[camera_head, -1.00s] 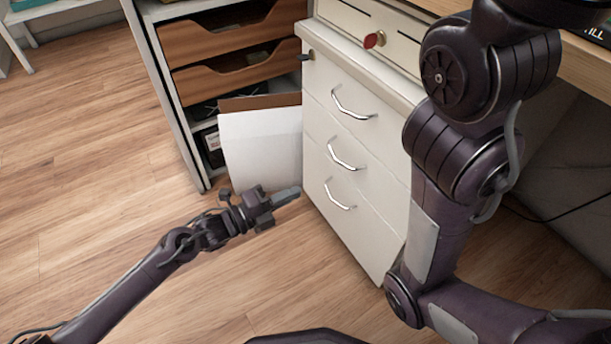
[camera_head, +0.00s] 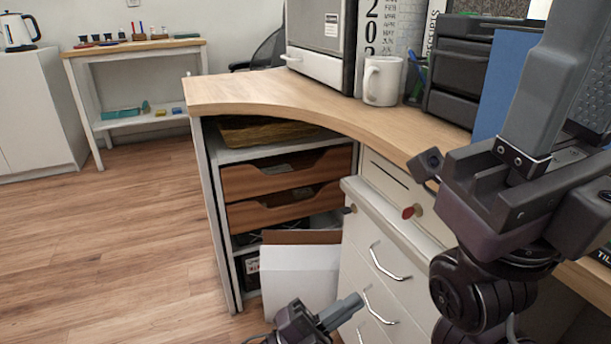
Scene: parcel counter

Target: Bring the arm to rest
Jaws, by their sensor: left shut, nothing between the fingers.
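My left gripper (camera_head: 347,306) is at the bottom middle, in front of the white drawer cabinet (camera_head: 358,240). Its fingers are shut with nothing between them, and most of its arm is below the picture. My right gripper (camera_head: 555,85) stands close to the camera at the right, pointing up and cut off by the picture's edge. It hides part of the counter and a blue panel behind it. I cannot tell whether it is open or shut.
The curved wooden counter (camera_head: 290,97) carries a white mug (camera_head: 382,80) and a grey boxy machine (camera_head: 318,62). Below it are wooden trays (camera_head: 280,180) and a white box (camera_head: 300,275). A side table (camera_head: 135,48) stands at the back left. The left floor is clear.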

